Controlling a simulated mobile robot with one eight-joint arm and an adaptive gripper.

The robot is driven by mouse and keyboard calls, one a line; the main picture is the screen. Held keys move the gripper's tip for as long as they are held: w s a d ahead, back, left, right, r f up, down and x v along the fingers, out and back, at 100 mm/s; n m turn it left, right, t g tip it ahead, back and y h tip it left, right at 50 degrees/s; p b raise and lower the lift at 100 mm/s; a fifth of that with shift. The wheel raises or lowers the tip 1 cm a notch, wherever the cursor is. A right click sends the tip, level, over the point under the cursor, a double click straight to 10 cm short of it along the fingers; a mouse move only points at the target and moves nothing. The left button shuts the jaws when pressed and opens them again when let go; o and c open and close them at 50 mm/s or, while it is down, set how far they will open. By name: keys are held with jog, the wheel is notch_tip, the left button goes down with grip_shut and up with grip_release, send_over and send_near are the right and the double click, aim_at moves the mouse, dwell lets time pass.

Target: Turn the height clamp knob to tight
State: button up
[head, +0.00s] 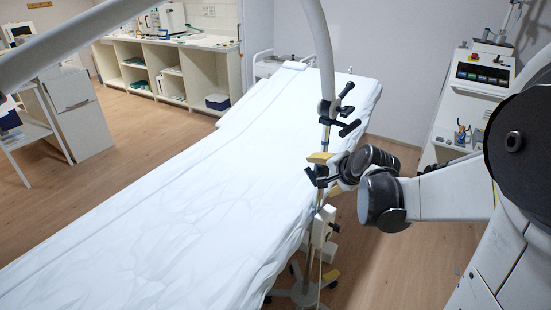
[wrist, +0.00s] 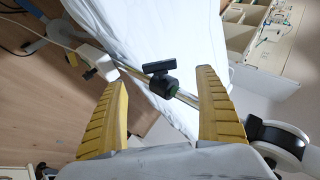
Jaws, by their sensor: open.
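A black T-shaped knob on a dark round clamp (wrist: 161,78) sits on a thin metal pole (wrist: 186,97) in the wrist view. My gripper (wrist: 162,80) is open, with one yellow finger on each side of the knob in the picture. I see no finger touching it, and the depth between them is hard to judge. In the head view my gripper (head: 322,164) is at the pole beside the couch. A black clamp part (head: 315,178) shows just below its yellow finger. A higher clamp with black handles (head: 328,108) is on the same pole.
The couch (head: 190,170) with a white sheet lies close left of the pole. A white box (head: 322,225) hangs low on the pole above its wheeled base (head: 303,293). A white equipment cart (head: 470,100) stands at the right. Floor is open at the left.

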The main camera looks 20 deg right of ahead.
aim_at(312, 177)
jog(key=b+x, duration=0.3)
jog(key=x, duration=0.5)
jog(key=shift+s+f, duration=0.1)
jog(key=shift+w+f+b, duration=0.3)
jog(key=shift+w, duration=0.15)
jog(key=shift+r, duration=0.1)
jog(key=c, duration=1.2)
